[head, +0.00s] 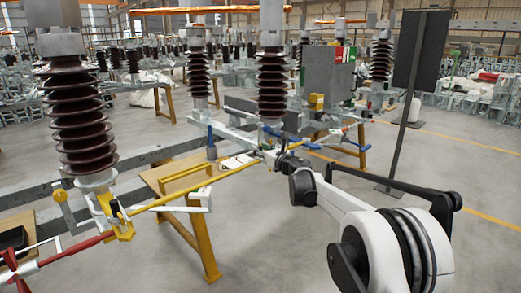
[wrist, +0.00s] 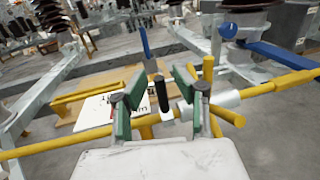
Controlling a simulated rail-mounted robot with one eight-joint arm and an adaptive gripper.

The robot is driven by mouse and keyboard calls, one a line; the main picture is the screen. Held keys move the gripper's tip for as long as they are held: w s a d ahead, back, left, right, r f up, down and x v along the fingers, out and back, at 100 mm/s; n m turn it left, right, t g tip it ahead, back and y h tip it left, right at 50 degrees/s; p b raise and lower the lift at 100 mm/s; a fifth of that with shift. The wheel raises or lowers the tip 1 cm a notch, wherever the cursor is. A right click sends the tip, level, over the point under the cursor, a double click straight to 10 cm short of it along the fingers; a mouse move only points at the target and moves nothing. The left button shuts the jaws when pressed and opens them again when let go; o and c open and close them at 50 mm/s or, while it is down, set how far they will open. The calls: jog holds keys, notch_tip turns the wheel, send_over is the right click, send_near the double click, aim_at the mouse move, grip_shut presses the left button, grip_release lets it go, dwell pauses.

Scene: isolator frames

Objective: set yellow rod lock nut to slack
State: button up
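The yellow rod (head: 205,183) runs from the yellow clamp at lower left to my gripper in the head view. In the wrist view the yellow rod (wrist: 58,144) crosses from the left edge to the upper right, beyond my fingers. A silver sleeve (wrist: 227,98), which looks like the lock nut, sits on it just right of my right finger, with yellow prongs beside it. Its slack or tight state cannot be told. My gripper (wrist: 158,84) is open, its green-padded fingers apart around the rod area. No contact shows. In the head view my gripper (head: 270,157) hides the sleeve.
A wooden bench (head: 172,175) with yellow legs stands behind the rod. It bears a white printed sheet (wrist: 96,112) and a blue-handled tool (head: 211,145). Blue bars (wrist: 280,55) and brown insulator columns (head: 75,115) stand close by.

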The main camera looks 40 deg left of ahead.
grip_shut()
jog(key=shift+d+f+y, duration=0.1)
jog(key=shift+d+y, duration=0.05)
jog(key=shift+y, duration=0.15)
jog(key=shift+s+d+f+m+t+y+b, duration=0.1)
jog(key=shift+d+f+m+t+y+b, duration=0.15)
jog(key=shift+d+m+t+y+b, duration=0.55)
jog(key=shift+s+d+f+m+t+y+b, duration=0.1)
jog(key=shift+d+f+m+t+y+b, duration=0.2)
jog(key=shift+t+y+b, duration=0.9)
jog(key=shift+d+f+m+t+y+b, duration=0.2)
jog(key=shift+d+m+t+y+b, duration=0.3)
jog(key=shift+y, duration=0.9)
jog(key=shift+d, duration=0.15)
jog(key=c, duration=0.5)
grip_release()
jog(key=o, duration=0.6)
jog(key=shift+o, duration=0.2)
jog(key=v, duration=1.2)
